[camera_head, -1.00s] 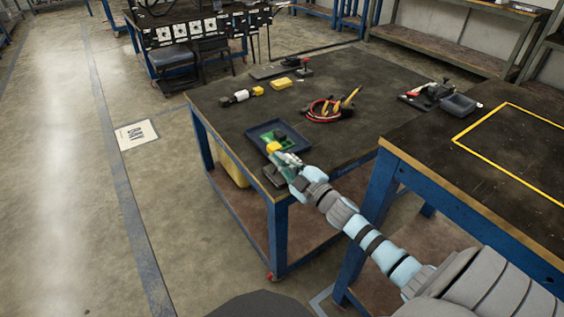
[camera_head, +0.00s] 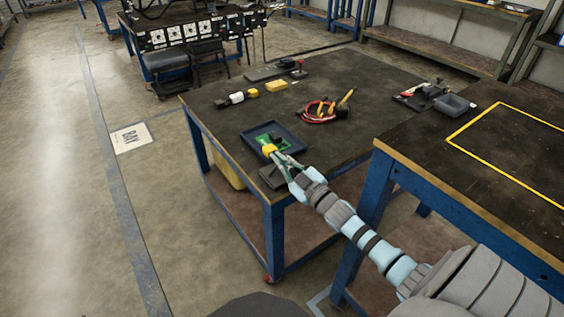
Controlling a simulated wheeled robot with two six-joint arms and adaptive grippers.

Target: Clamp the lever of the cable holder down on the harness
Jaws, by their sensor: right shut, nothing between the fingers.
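My right gripper (camera_head: 279,157) is shut and empty at the near edge of a dark blue tray (camera_head: 298,143). Its fingertips are close to a small yellow part (camera_head: 269,149); I cannot tell whether they touch it. A green board (camera_head: 261,138) and a small dark piece (camera_head: 276,135) lie in the tray. I cannot make out which part is the cable holder's lever. A red cable loop with yellow-handled tools (camera_head: 325,109) lies farther back on the table; I cannot tell if it is the harness. My left gripper is out of view.
The dark-topped table (camera_head: 225,120) also bears a white and yellow part (camera_head: 237,98), a yellow block (camera_head: 276,85) and a red-knobbed device (camera_head: 298,70). A dark pad (camera_head: 271,178) lies by the near corner. A second table (camera_head: 480,125) with a yellow outline stands at the right.

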